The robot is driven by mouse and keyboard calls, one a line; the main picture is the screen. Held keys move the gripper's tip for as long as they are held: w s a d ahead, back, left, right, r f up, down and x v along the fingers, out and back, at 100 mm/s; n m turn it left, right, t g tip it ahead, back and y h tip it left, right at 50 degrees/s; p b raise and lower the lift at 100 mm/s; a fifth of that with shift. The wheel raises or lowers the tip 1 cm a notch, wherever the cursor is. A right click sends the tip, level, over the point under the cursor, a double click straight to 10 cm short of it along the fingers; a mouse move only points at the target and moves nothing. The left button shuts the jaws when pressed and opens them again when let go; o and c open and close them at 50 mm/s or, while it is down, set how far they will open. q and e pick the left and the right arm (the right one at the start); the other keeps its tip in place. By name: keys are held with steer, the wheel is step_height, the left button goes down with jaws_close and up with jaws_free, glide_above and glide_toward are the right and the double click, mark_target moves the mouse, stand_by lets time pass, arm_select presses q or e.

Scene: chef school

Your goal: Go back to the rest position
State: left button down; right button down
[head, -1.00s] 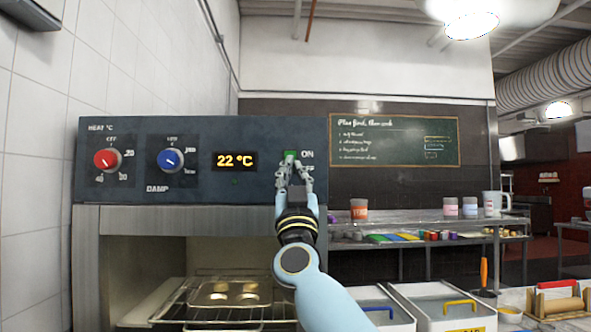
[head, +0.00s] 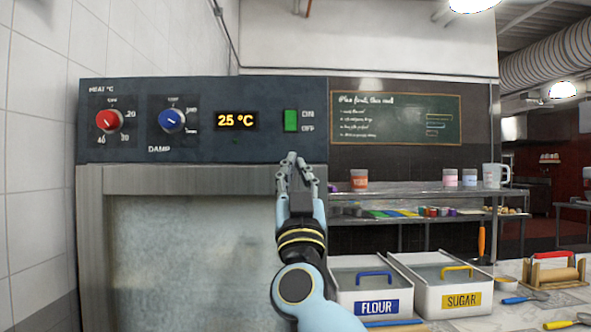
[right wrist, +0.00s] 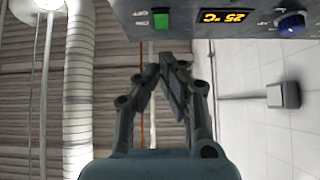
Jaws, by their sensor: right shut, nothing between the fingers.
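My right gripper (head: 291,160) is shut and empty in the head view, in front of the top edge of the oven, just below the control panel. The fingers also show closed together in the right wrist view (right wrist: 170,60). The green ON/OFF switch (head: 291,120) is above the fingertips and apart from them; it also shows in the right wrist view (right wrist: 160,18). The display (head: 236,120) reads 25 °C. The red heat knob (head: 108,121) and the blue damp knob (head: 172,120) are to its left. My left gripper is not in view.
The oven's front (head: 190,250) is a closed grey surface. White bins of flour (head: 345,301) and sugar (head: 430,298) stand at lower right. A metal shelf (head: 420,199) with cups is behind them. A tiled wall (head: 35,150) borders the left.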

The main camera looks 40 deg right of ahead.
stand_by(0.3)
step_height(320, 180, down, 35)
steer(key=w+a+n+g+y+b, duration=0.1)
steer(key=n+g+y+b, duration=0.2)
steer(key=n+y+b, duration=0.45)
steer(key=s+a+f+n+g+y+b, duration=0.15)
steer(key=s+f, duration=0.25)
steer(key=f, duration=1)
steer(key=s+f+n+g+y+b, duration=0.1)
steer(key=s+f+g+y+b, duration=0.25)
steer(key=f, duration=0.95)
steer(key=s+f+g+b, duration=0.1)
steer(key=s+f+g, duration=0.2)
steer(key=s+f, duration=0.7)
steer(key=s+f+g+b, duration=0.25)
steer(key=s+f, duration=0.55)
steer(key=f, duration=0.4)
steer(key=s+f+m+g, duration=0.1)
steer(key=s+f+g, duration=0.3)
steer(key=s, duration=0.9)
steer(key=s+f+m+g, duration=0.2)
steer(key=s+f+g, duration=0.2)
steer(key=s+f, duration=0.4)
steer(key=s, duration=0.5)
steer(key=shift+s+d+g, duration=0.2)
steer(key=shift+d+g, duration=0.15)
steer(key=shift+d, duration=0.05)
